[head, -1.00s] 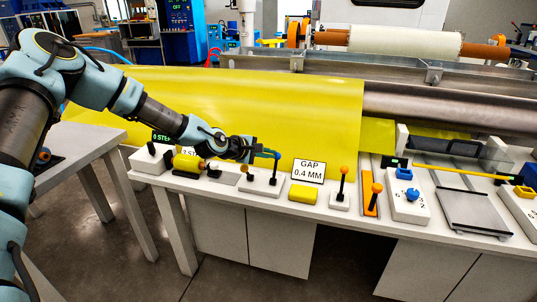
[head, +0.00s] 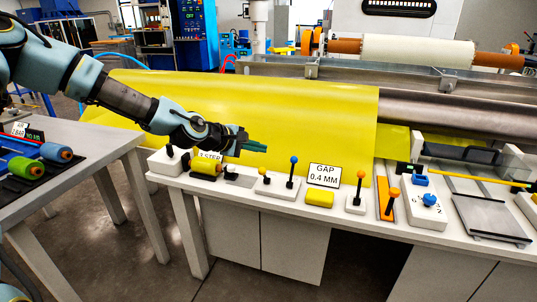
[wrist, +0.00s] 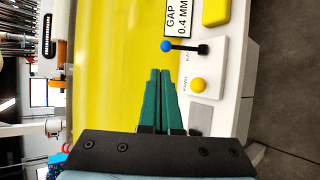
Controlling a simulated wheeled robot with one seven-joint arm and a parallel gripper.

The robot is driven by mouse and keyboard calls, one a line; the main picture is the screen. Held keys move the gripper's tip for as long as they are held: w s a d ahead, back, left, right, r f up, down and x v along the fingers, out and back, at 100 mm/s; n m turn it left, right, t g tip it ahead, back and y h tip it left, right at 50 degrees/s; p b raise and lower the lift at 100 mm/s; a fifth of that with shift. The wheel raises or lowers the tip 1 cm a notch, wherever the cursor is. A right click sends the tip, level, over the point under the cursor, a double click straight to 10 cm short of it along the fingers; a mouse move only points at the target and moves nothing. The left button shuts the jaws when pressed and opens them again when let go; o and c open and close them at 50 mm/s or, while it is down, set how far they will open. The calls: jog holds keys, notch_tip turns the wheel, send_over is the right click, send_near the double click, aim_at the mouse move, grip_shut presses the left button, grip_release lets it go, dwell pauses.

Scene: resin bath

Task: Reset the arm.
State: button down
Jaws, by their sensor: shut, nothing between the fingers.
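My gripper (head: 253,144) is shut and empty, its green fingers together. It is above the left part of the white control bench, in front of the yellow sheet (head: 300,115). In the wrist view my gripper (wrist: 159,72) points toward the blue-knobbed lever (wrist: 166,46), with a gap between them. In the head view that blue-knobbed lever (head: 292,168) stands upright to the right of my fingers, apart from them. My arm reaches in from the upper left.
A yellow roller (head: 205,168) and a yellow-knobbed control (head: 265,172) sit on the bench below. A sign (head: 324,175) reads GAP 0.4 MM. Orange-knobbed levers (head: 359,180) stand further right. A side table (head: 95,140) at left holds blue and green rollers (head: 30,163).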

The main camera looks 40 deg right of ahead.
jog(key=shift+a+r, duration=0.3)
jog(key=shift+a, duration=0.15)
dwell(0.3)
jog(key=w+a+f+m+t+y, duration=0.1)
jog(key=a+f+y, duration=0.15)
jog(key=a, duration=0.55)
jog(key=w+a+f+m+y, duration=0.1)
jog(key=a+m+y, duration=0.15)
jog(key=a, duration=0.65)
jog(key=w+a+f+m+t+y, duration=0.1)
jog(key=w+a+f+y, duration=0.15)
jog(key=a, duration=0.55)
jog(key=s+a+r+y, duration=0.1)
jog(key=s+a+r, duration=0.1)
jog(key=a, duration=0.6)
jog(key=s+a+r+y, duration=0.2)
jog(key=s+a+r, duration=0.1)
jog(key=a, duration=0.5)
jog(key=s+a+r+y, duration=0.1)
jog(key=s+a+r, duration=0.1)
jog(key=a, duration=0.6)
jog(key=shift+s+r, duration=0.25)
jog(key=shift+r, duration=0.45)
